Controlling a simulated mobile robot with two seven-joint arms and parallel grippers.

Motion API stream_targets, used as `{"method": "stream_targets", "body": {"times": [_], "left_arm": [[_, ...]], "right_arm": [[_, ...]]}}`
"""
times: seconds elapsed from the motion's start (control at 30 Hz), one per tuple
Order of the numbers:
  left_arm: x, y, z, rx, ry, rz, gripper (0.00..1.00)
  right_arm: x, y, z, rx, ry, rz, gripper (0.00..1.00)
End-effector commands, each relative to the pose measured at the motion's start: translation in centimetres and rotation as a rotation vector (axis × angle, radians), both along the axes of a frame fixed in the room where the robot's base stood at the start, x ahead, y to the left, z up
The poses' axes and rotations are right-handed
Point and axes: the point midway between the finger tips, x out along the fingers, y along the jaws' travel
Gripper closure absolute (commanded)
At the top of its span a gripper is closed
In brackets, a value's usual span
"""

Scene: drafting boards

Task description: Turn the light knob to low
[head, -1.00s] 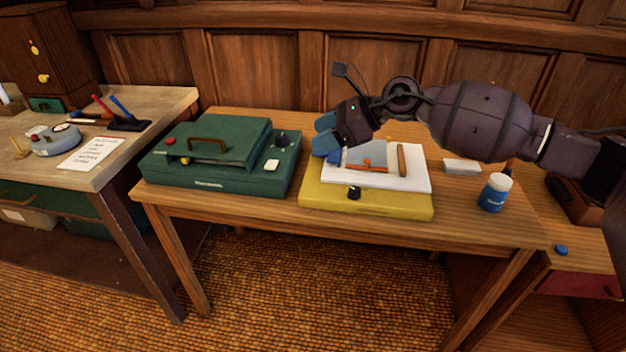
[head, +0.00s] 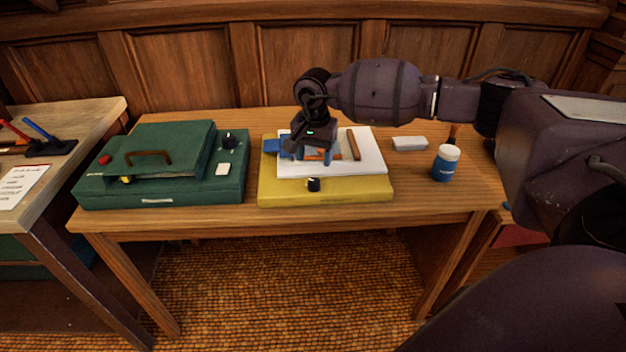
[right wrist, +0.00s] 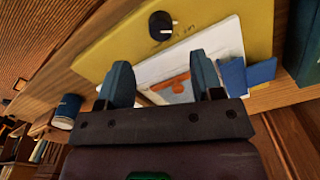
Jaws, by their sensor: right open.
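The yellow box (head: 350,193) lies on the wooden table with a black knob (head: 313,184) on its front part. In the right wrist view the knob (right wrist: 162,25) shows a white pointer mark and faint lettering beside it, too small to read. My right gripper (head: 313,156) points down over the white sheet on the box, behind the knob. In the right wrist view its two blue fingers (right wrist: 160,62) are apart with nothing gripped, and the knob lies beyond their tips, not touched. My left gripper is out of view.
An orange tool (head: 317,157) and a brown stick (head: 354,145) lie on the sheet. A green case (head: 160,190) with its own dark knob (head: 229,137) stands left. A white block (head: 409,143) and a blue jar (head: 445,163) stand right. The space before the yellow box is clear.

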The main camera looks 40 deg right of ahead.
Motion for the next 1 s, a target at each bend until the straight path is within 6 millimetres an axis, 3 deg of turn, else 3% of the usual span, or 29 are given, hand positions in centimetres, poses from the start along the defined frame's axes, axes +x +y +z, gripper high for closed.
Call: {"method": "stream_targets", "body": {"times": [0.1,0.4,0.6,0.9,1.0], "left_arm": [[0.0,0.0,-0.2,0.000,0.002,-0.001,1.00],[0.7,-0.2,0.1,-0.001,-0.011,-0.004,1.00],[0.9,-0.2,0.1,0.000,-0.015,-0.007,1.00],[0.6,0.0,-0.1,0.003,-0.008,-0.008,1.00],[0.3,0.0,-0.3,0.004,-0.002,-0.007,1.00]], "right_arm": [[-0.1,0.0,-2.5,0.000,0.005,-0.001,0.40],[0.0,0.0,-6.7,0.002,0.004,-0.002,0.40],[0.0,0.0,-7.9,0.000,0.001,-0.002,0.40],[0.0,0.0,-8.0,0.000,0.001,-0.002,0.40],[0.0,0.0,-8.0,0.000,0.001,-0.002,0.55]]}}
